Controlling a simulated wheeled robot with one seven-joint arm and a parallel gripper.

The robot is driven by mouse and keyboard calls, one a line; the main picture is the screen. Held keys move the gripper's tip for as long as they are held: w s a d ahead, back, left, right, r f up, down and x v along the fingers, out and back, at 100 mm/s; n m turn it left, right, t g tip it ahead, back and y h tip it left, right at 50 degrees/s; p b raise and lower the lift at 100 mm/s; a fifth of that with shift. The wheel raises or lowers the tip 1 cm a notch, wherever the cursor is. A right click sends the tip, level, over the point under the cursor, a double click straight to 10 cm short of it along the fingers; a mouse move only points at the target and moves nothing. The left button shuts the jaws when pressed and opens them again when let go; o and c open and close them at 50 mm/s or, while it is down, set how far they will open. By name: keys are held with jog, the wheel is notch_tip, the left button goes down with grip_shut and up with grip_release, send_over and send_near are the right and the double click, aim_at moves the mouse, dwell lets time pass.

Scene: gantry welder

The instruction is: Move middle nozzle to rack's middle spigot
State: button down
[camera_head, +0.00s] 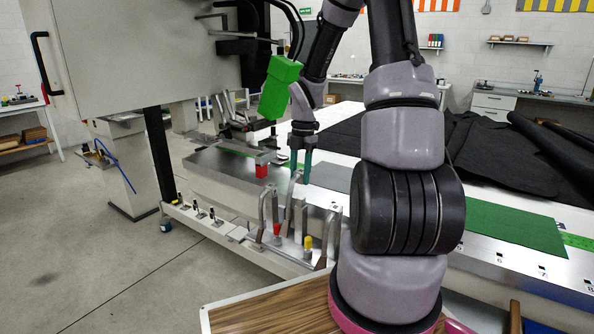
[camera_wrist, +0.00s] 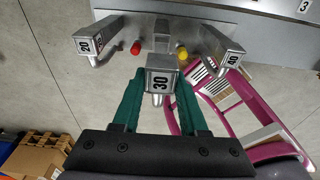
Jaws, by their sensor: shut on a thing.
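Three silver nozzles with bent tubes stand in a row at the near edge of the machine bed. The middle nozzle (camera_wrist: 158,84) has a square end face marked 30 in the wrist view; its tube (camera_head: 298,190) also shows in the head view. My gripper (camera_head: 301,180) has its teal fingers shut on this middle nozzle, one on each side, as the wrist view (camera_wrist: 158,88) shows. The left nozzle (camera_wrist: 90,44) and the right nozzle (camera_wrist: 229,60) stand apart from the fingers. I cannot tell whether the middle nozzle's base is still seated. I cannot clearly make out the rack's middle spigot.
A red knob (camera_wrist: 135,48) and a yellow knob (camera_wrist: 182,53) sit between the nozzles. Several small fittings (camera_head: 197,208) line the rail to the left. A wooden tabletop (camera_head: 275,312) is in front. A pink frame (camera_wrist: 245,110) shows at right in the wrist view.

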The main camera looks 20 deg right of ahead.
aim_at(300, 198)
jog(key=shift+f, duration=2.25)
jog(key=shift+f, duration=1.9)
jog(key=shift+c, duration=1.8)
grip_release()
